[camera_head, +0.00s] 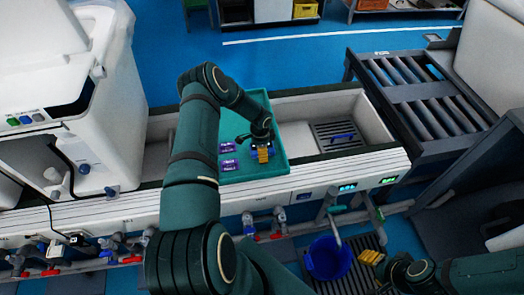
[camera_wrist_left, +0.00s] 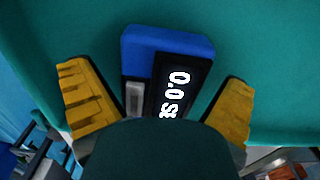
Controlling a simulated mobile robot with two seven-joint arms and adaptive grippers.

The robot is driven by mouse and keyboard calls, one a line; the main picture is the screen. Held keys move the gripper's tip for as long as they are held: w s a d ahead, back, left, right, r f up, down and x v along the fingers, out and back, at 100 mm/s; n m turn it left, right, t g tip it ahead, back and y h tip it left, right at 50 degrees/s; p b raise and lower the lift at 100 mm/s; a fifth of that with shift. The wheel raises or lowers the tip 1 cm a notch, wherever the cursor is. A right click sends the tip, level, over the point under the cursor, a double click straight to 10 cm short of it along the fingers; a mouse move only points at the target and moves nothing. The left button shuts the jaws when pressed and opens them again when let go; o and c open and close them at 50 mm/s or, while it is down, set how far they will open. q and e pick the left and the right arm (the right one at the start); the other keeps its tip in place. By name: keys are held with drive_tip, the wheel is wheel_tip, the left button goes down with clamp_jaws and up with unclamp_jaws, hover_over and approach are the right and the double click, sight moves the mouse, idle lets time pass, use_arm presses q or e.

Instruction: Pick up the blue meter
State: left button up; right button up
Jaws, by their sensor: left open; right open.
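The blue meter (camera_wrist_left: 168,42) lies on the teal tray (camera_head: 275,172). Its dark display with white digits faces up in the left wrist view. In the head view only a little blue of the meter (camera_head: 253,154) shows beside the fingers. My left gripper (camera_head: 262,155) is over the tray, open, with its yellow fingers on either side of the meter; gaps show between fingers and meter in the wrist view. My right gripper (camera_head: 372,257) is open at the lower right, away from the tray, near a blue bucket.
Two purple items (camera_head: 228,147) (camera_head: 229,165) lie on the tray left of my left gripper. A blue bucket (camera_head: 329,258) sits below the bench. A roller conveyor (camera_head: 425,95) is at right.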

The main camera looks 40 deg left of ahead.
use_arm(q)
drive_tip(key=shift+r, duration=0.1)
drive_tip(key=c, duration=1.4)
drive_tip(key=shift+o, duration=0.2)
